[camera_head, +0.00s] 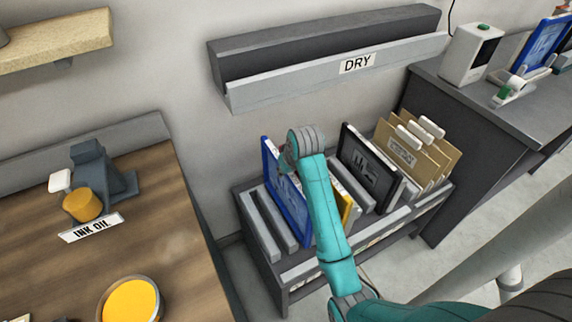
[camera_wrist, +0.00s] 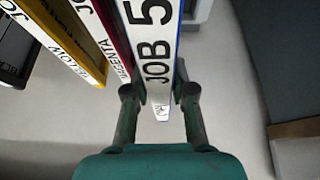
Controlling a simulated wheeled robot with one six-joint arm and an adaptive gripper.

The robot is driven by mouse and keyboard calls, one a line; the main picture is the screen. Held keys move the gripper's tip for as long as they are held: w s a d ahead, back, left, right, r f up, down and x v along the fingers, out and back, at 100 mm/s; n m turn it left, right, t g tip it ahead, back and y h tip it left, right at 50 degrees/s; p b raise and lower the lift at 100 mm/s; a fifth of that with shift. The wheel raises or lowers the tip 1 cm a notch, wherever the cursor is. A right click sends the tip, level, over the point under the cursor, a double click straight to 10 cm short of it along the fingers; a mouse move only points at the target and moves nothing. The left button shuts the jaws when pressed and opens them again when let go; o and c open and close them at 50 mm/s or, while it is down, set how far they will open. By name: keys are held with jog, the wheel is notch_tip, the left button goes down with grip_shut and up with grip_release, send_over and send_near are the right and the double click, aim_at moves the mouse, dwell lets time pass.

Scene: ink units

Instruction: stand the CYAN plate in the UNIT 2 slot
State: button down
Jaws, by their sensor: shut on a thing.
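The head view shows my wrist over the plate's upper part, hiding the fingertips. The magenta plate (camera_wrist: 108,30) and yellow plate (camera_wrist: 70,40) stand close to the left in the wrist view. No UNIT 2 label is readable.
A black plate (camera_head: 372,172) and tan folders (camera_head: 413,157) stand farther right in the rack (camera_head: 290,270). A wall shelf marked DRY (camera_head: 300,85) hangs above. Another blue plate (camera_head: 541,45) stands on the right counter (camera_head: 490,110). The wooden table (camera_head: 170,235) is at left.

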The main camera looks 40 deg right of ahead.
aim_at(293, 178)
notch_tip(293, 178, down, 7)
dwell(0.8)
jog(key=shift+f, duration=0.35)
dwell(0.6)
jog(key=c, duration=0.9)
grip_release()
jog(key=v, duration=1.2)
